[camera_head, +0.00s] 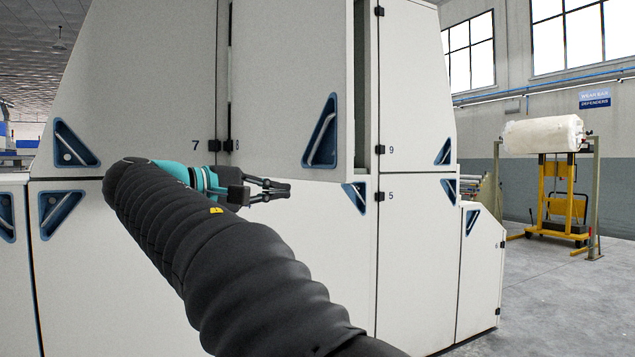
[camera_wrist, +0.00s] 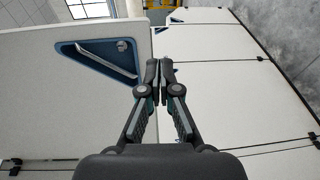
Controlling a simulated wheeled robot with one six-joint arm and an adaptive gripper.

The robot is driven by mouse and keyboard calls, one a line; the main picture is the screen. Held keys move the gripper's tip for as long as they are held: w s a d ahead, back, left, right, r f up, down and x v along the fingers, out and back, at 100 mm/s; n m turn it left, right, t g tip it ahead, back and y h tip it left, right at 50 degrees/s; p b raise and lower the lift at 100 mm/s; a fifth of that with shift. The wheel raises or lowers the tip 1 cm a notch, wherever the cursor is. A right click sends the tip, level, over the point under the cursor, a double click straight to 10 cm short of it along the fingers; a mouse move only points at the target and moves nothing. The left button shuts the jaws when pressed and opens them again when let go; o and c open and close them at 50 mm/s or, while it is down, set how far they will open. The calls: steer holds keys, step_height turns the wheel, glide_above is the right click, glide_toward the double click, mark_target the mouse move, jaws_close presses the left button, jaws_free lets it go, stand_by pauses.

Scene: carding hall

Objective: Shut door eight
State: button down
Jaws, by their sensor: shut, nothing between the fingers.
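Door eight (camera_head: 275,70) is the upper white door, with the number 8 beside its hinges at its left edge. It stands ajar: its right edge is out from the machine and a dark green gap (camera_head: 361,90) shows there. A blue triangular handle recess (camera_head: 320,132) sits at its lower right corner. My gripper (camera_head: 289,188) is shut and empty, just below the door's lower edge in the head view. In the wrist view the fingertips (camera_wrist: 159,70) are beside the edge of a white panel with a blue recess (camera_wrist: 100,58), apparently door eight. I cannot tell whether they touch it.
Door seven (camera_head: 140,70) on the left and door nine (camera_head: 415,80) on the right look closed. The lower white panels (camera_head: 330,230), one near number 5, look closed too. A yellow stand with a white roll (camera_head: 543,134) is far right. The grey floor (camera_head: 560,300) at right is clear.

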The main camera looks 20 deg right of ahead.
steer(key=a+r, duration=0.1)
steer(key=r, duration=0.1)
glide_toward(342, 177)
steer(key=shift+m+h, duration=0.4)
steer(key=x, duration=0.7)
steer(key=shift+w+f, duration=0.1)
steer(key=shift+f, duration=0.25)
steer(key=shift+d, duration=0.15)
